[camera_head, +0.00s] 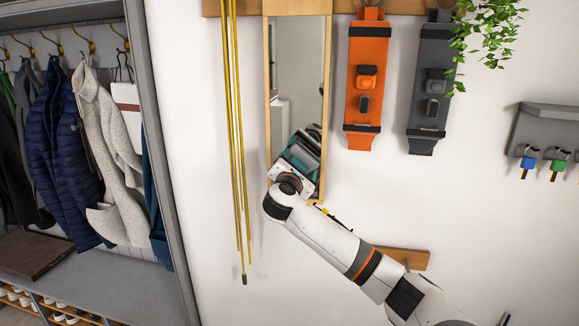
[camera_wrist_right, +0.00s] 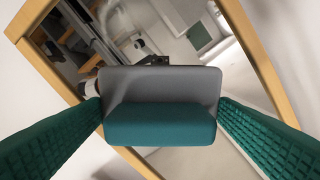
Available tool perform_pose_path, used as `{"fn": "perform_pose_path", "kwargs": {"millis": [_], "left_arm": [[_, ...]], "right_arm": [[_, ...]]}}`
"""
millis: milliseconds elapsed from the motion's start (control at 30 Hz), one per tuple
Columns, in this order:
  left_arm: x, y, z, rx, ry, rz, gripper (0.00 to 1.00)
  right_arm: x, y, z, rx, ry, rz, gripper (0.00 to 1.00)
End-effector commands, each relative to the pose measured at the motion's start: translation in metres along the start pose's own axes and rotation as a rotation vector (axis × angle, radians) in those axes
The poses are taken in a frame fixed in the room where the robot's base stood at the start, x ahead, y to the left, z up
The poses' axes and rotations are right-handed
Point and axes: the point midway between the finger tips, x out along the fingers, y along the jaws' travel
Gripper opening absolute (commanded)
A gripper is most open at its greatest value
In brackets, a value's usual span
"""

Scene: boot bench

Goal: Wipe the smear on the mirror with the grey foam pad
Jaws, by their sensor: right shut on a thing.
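The mirror (camera_head: 300,72) is tall and narrow in a light wood frame, on the white wall at the upper middle of the head view. It also fills much of the right wrist view (camera_wrist_right: 190,157), tilted there. My right gripper (camera_head: 303,150) is in front of the mirror's lower part. In the right wrist view its green ribbed fingers are shut on the teal block of the grey foam pad (camera_wrist_right: 160,83). The grey side faces the glass; whether it touches I cannot tell. I make out no smear; the pad and gripper cover part of the glass. My left gripper is out of view.
Yellow poles (camera_head: 236,130) hang close left of the mirror. An orange holder (camera_head: 367,60) and a dark grey holder (camera_head: 429,85) hang to its right. A wooden board (camera_head: 405,257) is low on the wall behind my right arm. A coat rack stands at the left.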

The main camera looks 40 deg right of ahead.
Motion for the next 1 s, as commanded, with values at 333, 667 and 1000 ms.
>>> {"fn": "perform_pose_path", "kwargs": {"millis": [333,667,1000], "left_arm": [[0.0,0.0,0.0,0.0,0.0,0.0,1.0],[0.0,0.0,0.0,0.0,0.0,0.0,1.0],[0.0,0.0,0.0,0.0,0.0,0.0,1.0]], "right_arm": [[0.0,0.014,-0.011,-0.001,0.002,0.001,0.59],[-0.001,0.03,-0.024,0.0,0.001,0.0,0.59],[-0.007,0.03,-0.023,0.0,-0.001,-0.001,0.59]]}}
